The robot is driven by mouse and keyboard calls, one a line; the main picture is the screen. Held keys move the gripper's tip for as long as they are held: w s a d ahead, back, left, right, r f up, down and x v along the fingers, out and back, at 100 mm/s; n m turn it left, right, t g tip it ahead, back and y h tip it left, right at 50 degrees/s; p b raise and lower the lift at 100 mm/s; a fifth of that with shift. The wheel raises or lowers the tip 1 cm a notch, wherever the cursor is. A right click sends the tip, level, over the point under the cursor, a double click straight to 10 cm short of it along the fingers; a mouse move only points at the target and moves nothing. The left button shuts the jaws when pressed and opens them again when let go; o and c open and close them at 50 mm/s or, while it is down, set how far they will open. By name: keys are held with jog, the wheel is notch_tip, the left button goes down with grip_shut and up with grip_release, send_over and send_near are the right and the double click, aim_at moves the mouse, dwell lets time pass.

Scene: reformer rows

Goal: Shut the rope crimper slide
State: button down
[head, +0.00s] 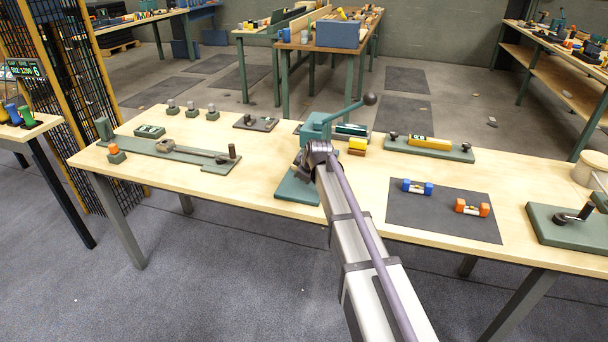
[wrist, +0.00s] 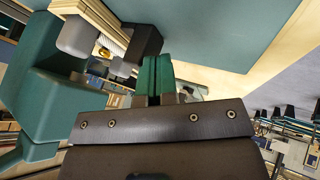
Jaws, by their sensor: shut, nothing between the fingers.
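The teal lever press (head: 317,127), which looks like the rope crimper, stands near the middle of the bench. Its long handle slants up to the right and ends in a dark knob. Its teal base (head: 298,188) reaches toward the front edge. My arm covers much of it in the head view and hides my fingertips there. In the wrist view, my gripper (wrist: 157,78) is shut and empty beside the teal body (wrist: 45,95). A pale grey block (wrist: 76,38) and a dark block (wrist: 142,42) show close by. I cannot tell which part is the slide or whether my fingers touch it.
A long green fixture (head: 170,150) lies to the left. A dark mat (head: 440,228) with blue-ended and orange-ended pieces lies to the right. A green tray with a yellow block (head: 430,143) stands behind the mat. Another green fixture (head: 570,226) is at the far right.

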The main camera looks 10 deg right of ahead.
jog(key=w, duration=0.1)
jog(key=w+d, duration=0.1)
jog(key=w, duration=0.1)
jog(key=shift+d, duration=0.25)
jog(key=shift+s, duration=0.3)
